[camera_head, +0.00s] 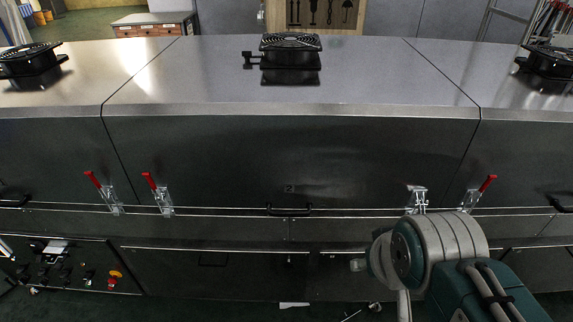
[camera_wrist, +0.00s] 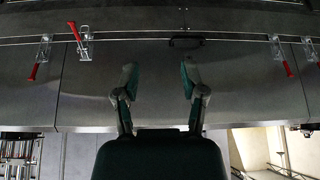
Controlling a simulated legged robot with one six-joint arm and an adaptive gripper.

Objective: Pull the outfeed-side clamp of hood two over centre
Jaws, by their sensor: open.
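The middle hood (camera_head: 290,150) carries a clamp (camera_head: 164,200) at its left with its red handle up, and a clamp (camera_head: 418,198) at its right with no red handle visible; my arm is just below it. The wrist view appears inverted. There, a clamp (camera_wrist: 84,47) has its red handle pointing to the picture top, unlike the neighbouring clamp (camera_wrist: 40,58), whose handle points to the picture bottom. My gripper (camera_wrist: 159,72) is open and empty, apart from the clamps. Its fingers are hidden in the head view.
Neighbouring hoods carry clamps at the left (camera_head: 112,203) and right (camera_head: 472,199), both with red handles up. A black bar handle (camera_head: 289,211) sits at the middle hood's lower edge. A fan (camera_head: 290,44) stands on top. A button panel (camera_head: 65,268) is at lower left.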

